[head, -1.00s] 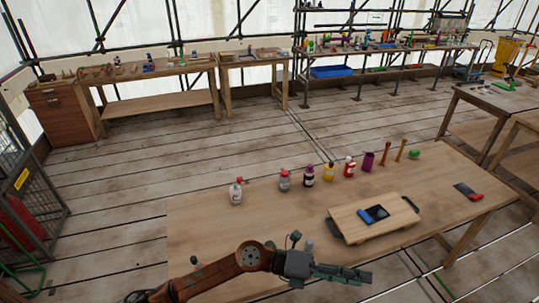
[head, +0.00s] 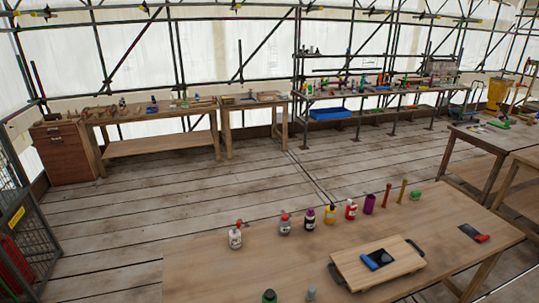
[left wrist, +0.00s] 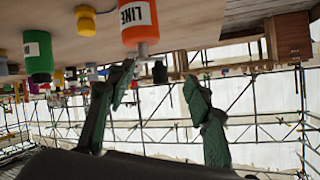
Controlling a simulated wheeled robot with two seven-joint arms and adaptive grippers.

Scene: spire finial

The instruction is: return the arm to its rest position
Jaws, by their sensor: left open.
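My left gripper (left wrist: 160,86) shows only in the left wrist view. Its two dark green fingers are spread wide, and nothing is held between them. That view is upside down, with the wooden table top (left wrist: 185,25) along its upper edge. An orange bottle with a white label (left wrist: 140,14) and a green bottle (left wrist: 39,55) stand close behind the left finger in the picture. No part of my arms shows in the head view, and my right gripper is in neither view.
The near workbench (head: 200,270) carries a row of bottles, including a white one (head: 235,236), and a purple cup (head: 369,204). A wooden board (head: 352,272) with a blue-and-black item lies on it. Plank floor (head: 170,190) is clear between this bench and the back benches (head: 165,146).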

